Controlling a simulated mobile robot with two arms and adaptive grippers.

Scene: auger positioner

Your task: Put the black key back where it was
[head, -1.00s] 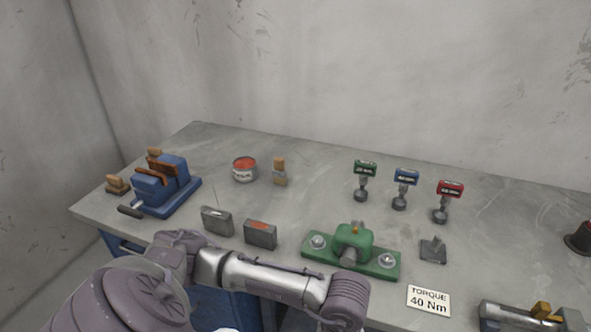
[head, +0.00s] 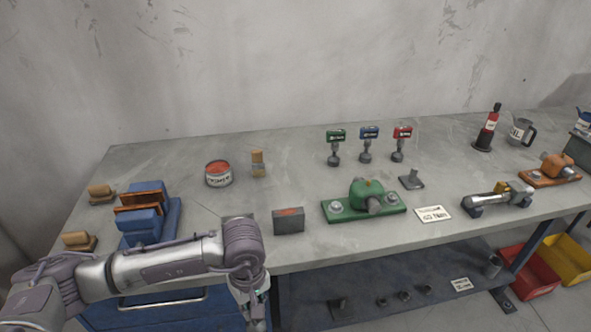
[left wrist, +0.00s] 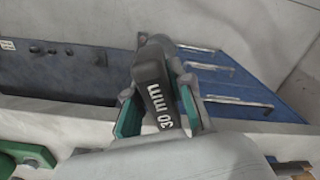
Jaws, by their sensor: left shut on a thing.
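My left gripper (head: 256,312) hangs in front of the table's front edge, at the bottom of the head view. In the left wrist view the gripper (left wrist: 158,108) is shut on the black key (left wrist: 152,72), which is marked "30 mm". The key lies between the two green-padded fingers, with its round head pointing away from the wrist. In the head view the key cannot be made out. The lower shelf (head: 375,280) under the table carries a small dark stand (head: 341,309), several small dark pieces and a white label (head: 460,284). My right gripper is not in view.
On the tabletop (head: 285,190) are a blue vise-like fixture (head: 150,222), a red-topped can (head: 219,174), a grey box (head: 289,221), a green fixture (head: 364,203), three coloured torque tools (head: 368,146) and a small grey stand (head: 411,179). Red (head: 527,274) and yellow bins stand at right.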

